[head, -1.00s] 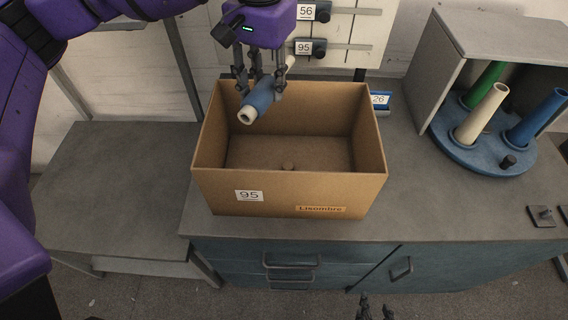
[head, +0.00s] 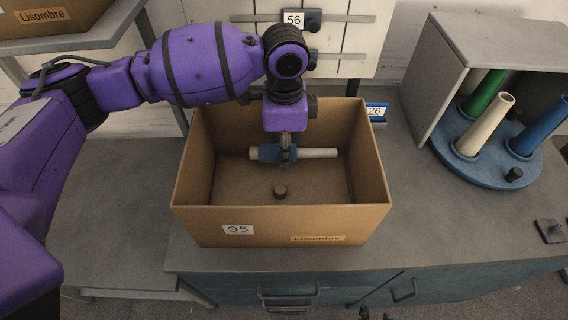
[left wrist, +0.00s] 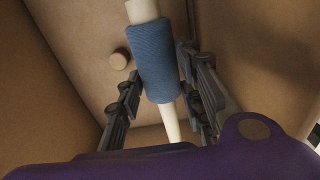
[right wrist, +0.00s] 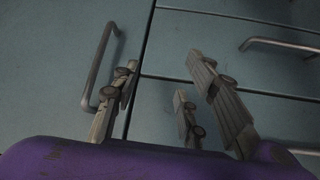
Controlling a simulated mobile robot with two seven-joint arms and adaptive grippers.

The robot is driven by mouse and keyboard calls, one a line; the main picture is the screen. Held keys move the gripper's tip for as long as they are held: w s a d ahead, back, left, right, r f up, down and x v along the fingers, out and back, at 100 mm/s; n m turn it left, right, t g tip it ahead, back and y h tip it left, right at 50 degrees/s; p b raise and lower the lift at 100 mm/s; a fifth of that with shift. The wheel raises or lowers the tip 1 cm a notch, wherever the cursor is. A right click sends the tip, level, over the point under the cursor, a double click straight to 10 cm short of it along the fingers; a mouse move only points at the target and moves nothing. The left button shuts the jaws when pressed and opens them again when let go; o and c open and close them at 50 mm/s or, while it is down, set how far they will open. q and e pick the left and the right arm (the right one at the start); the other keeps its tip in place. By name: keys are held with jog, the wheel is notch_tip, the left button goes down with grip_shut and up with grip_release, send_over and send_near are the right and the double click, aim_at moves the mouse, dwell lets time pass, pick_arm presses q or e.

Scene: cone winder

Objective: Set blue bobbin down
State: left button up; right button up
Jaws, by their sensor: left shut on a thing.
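The blue bobbin (head: 267,153), blue yarn on a cream tube, lies level inside the open cardboard box (head: 284,222) marked 95. My left gripper (head: 284,158) reaches down into the box and is shut around the yarn. In the left wrist view the bobbin (left wrist: 158,62) sits between the fingers (left wrist: 160,90), with the tube sticking out at both ends. I cannot tell whether it touches the box floor. My right gripper (right wrist: 165,95) is open and empty in front of the teal cabinet.
To the right, a blue round stand (head: 483,174) holds green, cream and blue cones under a grey hood (head: 441,78). A second box (head: 62,22) is at upper left. Grey counter (head: 415,215) beside the box is clear.

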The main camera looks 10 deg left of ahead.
pick_arm(q)
jog(key=shift+f, duration=2.75)
jog(key=o, duration=1.2)
notch_tip(320, 180, up, 12)
jog(key=shift+r+p, duration=0.1)
jog(key=shift+p, duration=0.2)
